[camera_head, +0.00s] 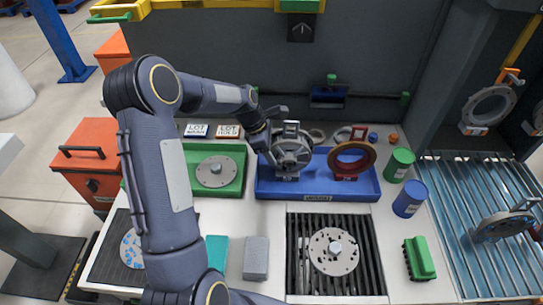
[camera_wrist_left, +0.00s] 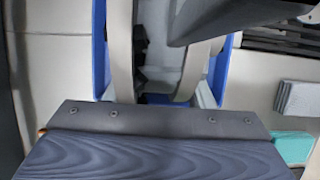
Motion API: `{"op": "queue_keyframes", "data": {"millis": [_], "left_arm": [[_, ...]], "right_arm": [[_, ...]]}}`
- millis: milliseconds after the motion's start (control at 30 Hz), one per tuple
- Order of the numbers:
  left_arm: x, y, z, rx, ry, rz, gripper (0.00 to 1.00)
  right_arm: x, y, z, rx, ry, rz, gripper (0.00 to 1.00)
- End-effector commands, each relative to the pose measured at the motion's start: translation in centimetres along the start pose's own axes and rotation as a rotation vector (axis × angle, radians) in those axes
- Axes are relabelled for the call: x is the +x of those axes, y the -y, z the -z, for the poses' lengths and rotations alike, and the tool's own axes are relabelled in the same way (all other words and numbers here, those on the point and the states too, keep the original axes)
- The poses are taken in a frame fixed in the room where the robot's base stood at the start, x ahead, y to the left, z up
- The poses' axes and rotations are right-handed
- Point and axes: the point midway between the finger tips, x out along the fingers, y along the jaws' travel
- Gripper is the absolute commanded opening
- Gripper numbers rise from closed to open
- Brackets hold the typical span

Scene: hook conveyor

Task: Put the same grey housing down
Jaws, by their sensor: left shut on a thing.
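The grey housing (camera_head: 292,158) is a round metal part with openings, standing upright at the blue tray (camera_head: 318,198), left of a brown-orange ring. My left gripper (camera_head: 272,143) is shut on its left side. I cannot tell whether the housing rests on the tray floor or hangs just above it. In the left wrist view, the two pale fingers (camera_wrist_left: 160,60) reach down with blue tray walls (camera_wrist_left: 101,50) beside them, and a dark grey shape covers the top right. My right gripper is not in view.
The brown-orange ring (camera_head: 352,160) stands on a red base close to the housing. A green tray (camera_head: 232,188) with a disc is to the left. Green (camera_head: 399,165) and blue (camera_head: 409,199) cans stand to the right. A slatted conveyor (camera_head: 460,200) runs at far right.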

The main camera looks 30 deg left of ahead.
Motion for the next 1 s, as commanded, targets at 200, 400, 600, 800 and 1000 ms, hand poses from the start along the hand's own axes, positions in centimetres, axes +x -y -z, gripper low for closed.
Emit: {"op": "queue_keyframes", "data": {"millis": [200, 400, 600, 800, 1000], "left_arm": [[-0.1, -0.1, -0.1, 0.001, 0.002, -0.004, 0.26], [0.4, 0.0, 0.1, 0.002, 0.001, -0.002, 0.52], [0.3, 0.0, 0.1, 0.001, 0.001, -0.002, 0.71], [0.3, 0.0, 0.1, 0.001, 0.001, -0.002, 0.71], [-1.8, -0.1, -0.2, 0.000, 0.000, -0.005, 0.71]], "right_arm": [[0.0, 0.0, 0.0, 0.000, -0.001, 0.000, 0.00], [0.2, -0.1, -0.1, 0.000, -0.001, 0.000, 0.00], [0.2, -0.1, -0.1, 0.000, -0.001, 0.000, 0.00], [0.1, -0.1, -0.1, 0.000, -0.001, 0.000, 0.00], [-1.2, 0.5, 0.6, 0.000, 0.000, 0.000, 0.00]]}}
